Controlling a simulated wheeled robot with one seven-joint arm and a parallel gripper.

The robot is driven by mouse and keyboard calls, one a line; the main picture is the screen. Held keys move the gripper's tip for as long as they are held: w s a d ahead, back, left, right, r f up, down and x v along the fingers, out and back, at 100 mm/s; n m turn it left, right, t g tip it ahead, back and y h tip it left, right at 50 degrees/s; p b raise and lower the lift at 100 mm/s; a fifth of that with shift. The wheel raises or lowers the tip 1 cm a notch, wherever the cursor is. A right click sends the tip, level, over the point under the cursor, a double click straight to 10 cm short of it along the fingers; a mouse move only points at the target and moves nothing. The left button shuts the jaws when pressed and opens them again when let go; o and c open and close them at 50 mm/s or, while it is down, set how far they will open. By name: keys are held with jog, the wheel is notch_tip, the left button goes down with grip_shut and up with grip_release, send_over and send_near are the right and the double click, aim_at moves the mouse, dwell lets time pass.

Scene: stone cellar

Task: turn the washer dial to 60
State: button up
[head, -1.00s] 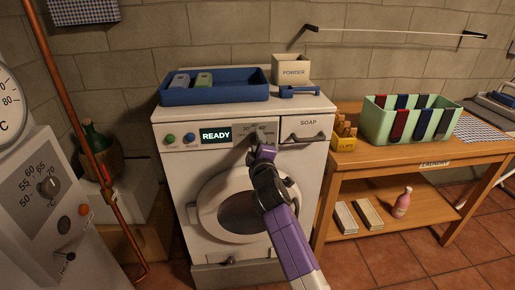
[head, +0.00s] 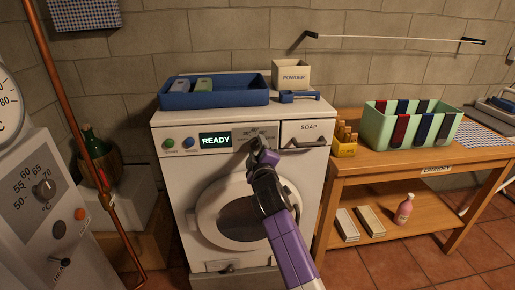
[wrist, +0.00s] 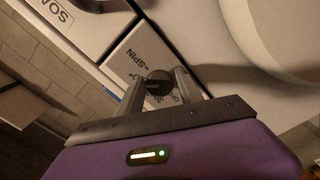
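The washer (head: 190,185) is white, with a round door and a lit display (head: 215,140) reading READY. Its dial (wrist: 158,82) is a dark round knob on a pale panel; in the wrist view it lies between my two fingers. Narrow gaps seem to show on both sides of it, so my gripper (wrist: 158,88) looks open around the dial. In the head view my gripper (head: 258,148) is at the dial panel and hides most of the dial. Scale print including "SPIN" shows beside the dial, but the dial's setting cannot be read.
The soap drawer (head: 308,132) with its handle is right of the dial. Green (head: 169,144) and blue (head: 189,143) buttons are left of the display. A blue tray (head: 215,98), a powder box (head: 291,75) and a blue scoop (head: 298,97) stand on top. A wooden table (head: 360,170) stands at right.

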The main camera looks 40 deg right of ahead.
jog(key=shift+o, duration=1.1)
jog(key=shift+a, duration=0.1)
jog(key=v, duration=0.7)
jog(key=shift+s+a+b, duration=0.2)
jog(key=shift+s+b, duration=0.1)
jog(key=shift+s, duration=0.05)
